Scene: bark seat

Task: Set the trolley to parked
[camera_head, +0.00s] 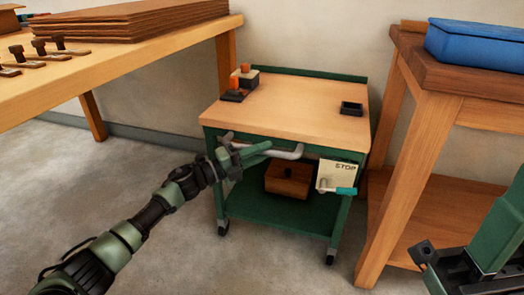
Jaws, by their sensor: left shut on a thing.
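The trolley (291,109) has a green frame, a pale wooden top and castors. It stands between two wooden benches. A grey bar handle (288,153) runs along its front. My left gripper (246,153) is shut on the handle near its left end. A cream plate marked STOP (335,172) hangs at the trolley's front right corner. A small lever with a teal grip (346,190) sits on the plate's lower part, pointing right. My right gripper (426,256) shows partly at the lower right, apart from the trolley; its jaws are unclear.
Dark blocks with orange parts (242,82) and a small black tray (351,108) stand on the trolley top. A brown box (288,181) sits on its lower shelf. A blue case (478,45) lies on the right bench. The floor (170,240) in front is clear.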

